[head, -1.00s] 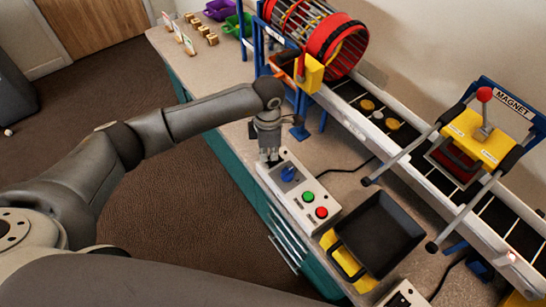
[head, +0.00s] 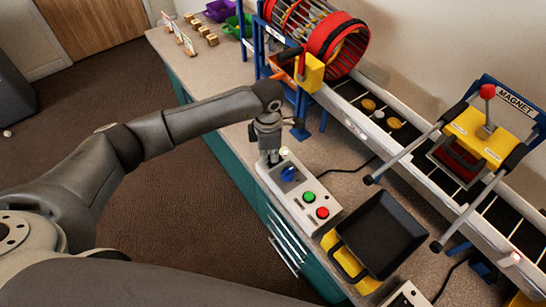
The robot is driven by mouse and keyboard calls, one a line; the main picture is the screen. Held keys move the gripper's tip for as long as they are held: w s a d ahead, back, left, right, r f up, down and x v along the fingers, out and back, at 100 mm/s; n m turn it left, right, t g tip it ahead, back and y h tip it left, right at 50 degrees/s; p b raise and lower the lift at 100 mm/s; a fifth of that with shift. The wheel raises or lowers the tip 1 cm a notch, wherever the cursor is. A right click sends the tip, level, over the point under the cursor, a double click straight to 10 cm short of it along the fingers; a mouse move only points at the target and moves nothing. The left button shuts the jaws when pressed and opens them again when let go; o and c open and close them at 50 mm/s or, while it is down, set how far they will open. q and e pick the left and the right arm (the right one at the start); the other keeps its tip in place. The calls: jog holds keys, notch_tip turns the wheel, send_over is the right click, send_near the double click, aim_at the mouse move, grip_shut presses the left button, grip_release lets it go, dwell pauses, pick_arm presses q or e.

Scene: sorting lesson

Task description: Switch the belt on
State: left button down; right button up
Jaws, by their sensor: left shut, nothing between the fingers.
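A white control box (head: 327,222) lies on the counter in the head view. It carries a blue knob (head: 289,174), a green button (head: 309,197) and a red button (head: 322,212). A small pale yellow-green lamp (head: 284,151) glows at its far end. My left gripper (head: 269,160) is shut and empty, pointing down at the far end of the box, just beside the blue knob. I cannot tell whether its tips touch the box. The dark belt (head: 349,90) runs behind, with several small round pieces (head: 394,124) on it. My right gripper does not show.
A black tray (head: 375,235) stands right of the box. A yellow magnet unit (head: 478,136) with a red-topped lever spans the belt. A red drum (head: 334,42) stands at the back. Small wooden blocks (head: 205,34) and purple and green bins (head: 220,10) are at the far left.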

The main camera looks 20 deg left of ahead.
aim_at(269, 160)
pick_arm(q)
jog(key=shift+s, duration=0.1)
jog(key=shift+r+p, duration=0.6)
jog(key=shift+r, duration=0.15)
jog(key=shift+r+p, duration=1.5)
jog(key=shift+r, duration=1.15)
